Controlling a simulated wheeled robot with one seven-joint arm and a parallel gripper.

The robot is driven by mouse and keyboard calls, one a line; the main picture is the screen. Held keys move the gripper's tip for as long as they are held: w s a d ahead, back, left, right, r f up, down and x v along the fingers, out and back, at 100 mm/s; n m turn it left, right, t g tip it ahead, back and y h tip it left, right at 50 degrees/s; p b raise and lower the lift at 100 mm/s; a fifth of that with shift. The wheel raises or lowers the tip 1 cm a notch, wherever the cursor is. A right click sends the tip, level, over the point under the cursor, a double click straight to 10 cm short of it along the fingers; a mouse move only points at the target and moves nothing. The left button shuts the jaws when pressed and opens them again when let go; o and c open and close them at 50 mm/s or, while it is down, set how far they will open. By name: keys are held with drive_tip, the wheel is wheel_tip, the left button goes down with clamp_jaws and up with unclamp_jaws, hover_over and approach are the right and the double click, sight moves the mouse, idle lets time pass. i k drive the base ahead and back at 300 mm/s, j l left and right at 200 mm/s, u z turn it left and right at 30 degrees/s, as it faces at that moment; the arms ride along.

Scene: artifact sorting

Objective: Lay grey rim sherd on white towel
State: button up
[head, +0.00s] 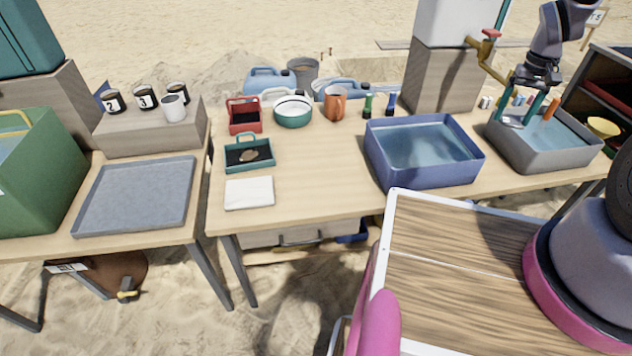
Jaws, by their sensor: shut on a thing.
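The white towel (249,192) lies folded flat and bare near the front left corner of the middle table. My gripper (519,122) is at the far right, with its teal fingers pointing down over the grey water basin (545,162). It is shut on a small grey piece (510,121) low between the fingers, which looks like the grey rim sherd. The piece is small and partly hidden by the fingers. My gripper is far to the right of the towel.
A blue water basin (425,178) stands between gripper and towel. A teal tray (228,167) holding a brown piece sits just behind the towel. Behind are a red caddy (245,122), a bowl (293,113) and an orange mug (335,108). Table space right of the towel is clear.

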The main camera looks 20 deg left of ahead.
sight(249, 191)
drive_tip(key=i+u, duration=0.15)
drive_tip(key=u, duration=1.6)
drive_tip(key=i+l+u, duration=0.1)
drive_tip(key=l+u, duration=0.25)
drive_tip(key=l, duration=0.3)
